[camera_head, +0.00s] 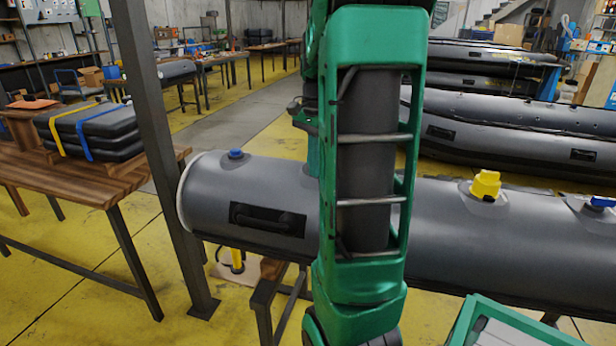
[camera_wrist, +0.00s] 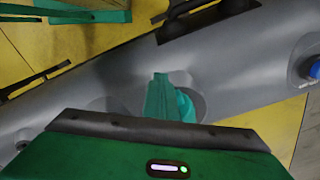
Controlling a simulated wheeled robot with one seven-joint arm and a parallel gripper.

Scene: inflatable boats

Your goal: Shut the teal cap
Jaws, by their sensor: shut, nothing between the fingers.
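The teal cap (camera_wrist: 187,104) is on a round grey patch on the grey inflatable tube, in the middle of the wrist view. It is partly hidden by my gripper, so how far it stands open is hard to tell. My gripper (camera_wrist: 160,77) is shut and empty, its green fingers reaching over the patch just left of the cap. Whether they touch the cap is unclear. In the head view my arm covers most of this spot; only a teal sliver shows at the arm's left edge, and I cannot tell whether it is cap or finger.
The grey tube (camera_head: 455,235) lies across the view on a stand. It carries a blue cap (camera_head: 235,153), a yellow cap (camera_head: 486,184), another blue cap (camera_head: 602,201) and a black handle (camera_head: 267,219). A dark post (camera_head: 160,150) stands close in front, left. A wooden table (camera_head: 80,178) holds folded boats.

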